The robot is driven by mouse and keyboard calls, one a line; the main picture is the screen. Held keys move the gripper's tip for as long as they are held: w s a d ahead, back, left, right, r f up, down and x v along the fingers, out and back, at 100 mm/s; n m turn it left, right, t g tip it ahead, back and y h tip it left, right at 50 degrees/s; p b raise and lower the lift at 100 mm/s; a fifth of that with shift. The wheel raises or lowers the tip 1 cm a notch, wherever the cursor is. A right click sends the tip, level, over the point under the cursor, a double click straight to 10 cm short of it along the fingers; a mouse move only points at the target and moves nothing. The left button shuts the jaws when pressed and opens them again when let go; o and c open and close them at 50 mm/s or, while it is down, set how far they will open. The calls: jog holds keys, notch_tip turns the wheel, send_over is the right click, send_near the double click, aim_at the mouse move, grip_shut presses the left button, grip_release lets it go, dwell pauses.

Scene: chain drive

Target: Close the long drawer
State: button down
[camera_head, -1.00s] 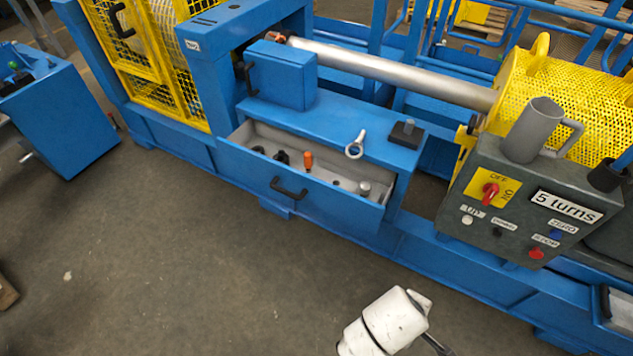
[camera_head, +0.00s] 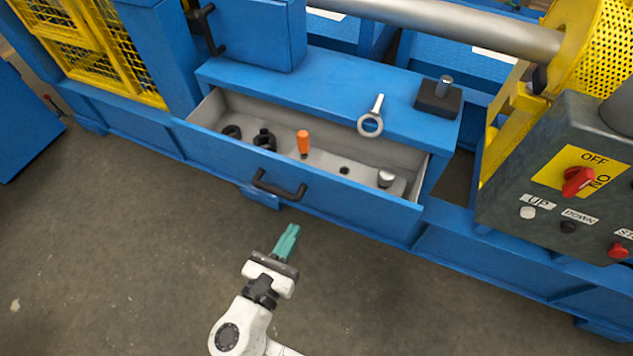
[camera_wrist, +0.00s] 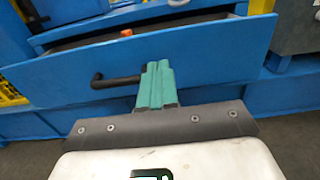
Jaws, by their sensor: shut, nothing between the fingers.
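The long blue drawer (camera_head: 345,186) is open and sticks out from the blue machine frame. Its black handle (camera_head: 278,186) is on the front face, left of its middle. Inside lie black round parts (camera_head: 264,138), an orange-handled tool (camera_head: 304,143) and a metal cylinder (camera_head: 386,178). My gripper (camera_head: 289,236), with green fingers, is shut and empty in front of the drawer, just below the handle in the head view. In the wrist view my gripper (camera_wrist: 157,68) points at the drawer front (camera_wrist: 215,55), its fingertips close to the right end of the handle (camera_wrist: 113,80). I cannot tell whether they touch.
A ring-ended tool (camera_head: 371,120) and a dark block with a metal pin (camera_head: 439,97) lie on the ledge above the drawer. A control panel (camera_head: 560,195) stands to the right. The floor (camera_head: 120,230) in front is clear at left.

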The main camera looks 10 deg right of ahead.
aim_at(322, 177)
jog(key=b+x, duration=0.1)
jog(key=x, duration=1.2)
jog(key=shift+s+b, duration=0.1)
jog(key=shift+b, duration=0.25)
jog(key=shift+d, duration=0.1)
jog(key=shift+w+d, duration=0.4)
jog(key=shift+w, duration=0.15)
jog(key=b+x, duration=0.3)
jog(key=x, duration=0.9)
jog(key=shift+w+d, duration=0.45)
jog(key=shift+w, duration=0.15)
jog(key=shift+w+r, duration=0.1)
jog(key=shift+r, duration=0.05)
jog(key=shift+d+r, duration=0.1)
jog(key=shift+d, duration=0.1)
